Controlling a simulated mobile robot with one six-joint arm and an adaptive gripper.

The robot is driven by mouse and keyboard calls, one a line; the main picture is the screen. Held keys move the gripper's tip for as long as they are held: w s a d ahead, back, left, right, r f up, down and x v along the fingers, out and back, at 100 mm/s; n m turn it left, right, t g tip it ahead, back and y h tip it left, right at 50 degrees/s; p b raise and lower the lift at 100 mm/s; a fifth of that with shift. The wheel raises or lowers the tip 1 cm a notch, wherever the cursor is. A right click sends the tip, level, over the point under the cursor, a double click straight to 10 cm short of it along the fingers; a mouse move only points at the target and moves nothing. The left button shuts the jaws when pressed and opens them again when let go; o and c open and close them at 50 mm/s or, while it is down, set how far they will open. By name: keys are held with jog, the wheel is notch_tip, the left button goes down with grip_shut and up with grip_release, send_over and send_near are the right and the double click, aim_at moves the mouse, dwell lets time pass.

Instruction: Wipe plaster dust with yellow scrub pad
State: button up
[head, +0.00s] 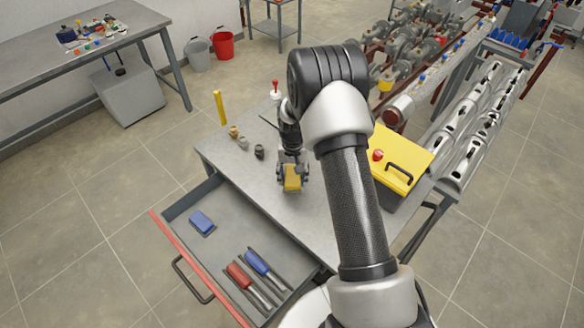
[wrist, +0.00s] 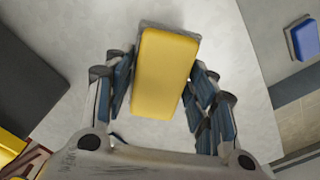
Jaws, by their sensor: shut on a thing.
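The yellow scrub pad (head: 292,183) is between the fingers of my gripper (head: 291,170), over the grey bench top (head: 318,218). In the wrist view the pad (wrist: 163,75) fills the space between the two fingers of my gripper (wrist: 158,84), which is shut on its sides. The pad is at or close to the bench surface; I cannot tell whether it touches. A thin grey edge shows around the pad's far end. I cannot clearly make out plaster dust on the bench.
An open drawer (head: 178,218) at the front holds a blue pad (head: 201,222) and red- and blue-handled tools (head: 256,276). Several small fittings (head: 243,142) and a yellow upright bar (head: 220,108) stand at the back left. A yellow-lidded box (head: 400,150) is at the right.

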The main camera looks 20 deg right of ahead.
jog(key=shift+r+p, duration=0.6)
jog(key=shift+r, duration=0.8)
jog(key=shift+s, duration=0.1)
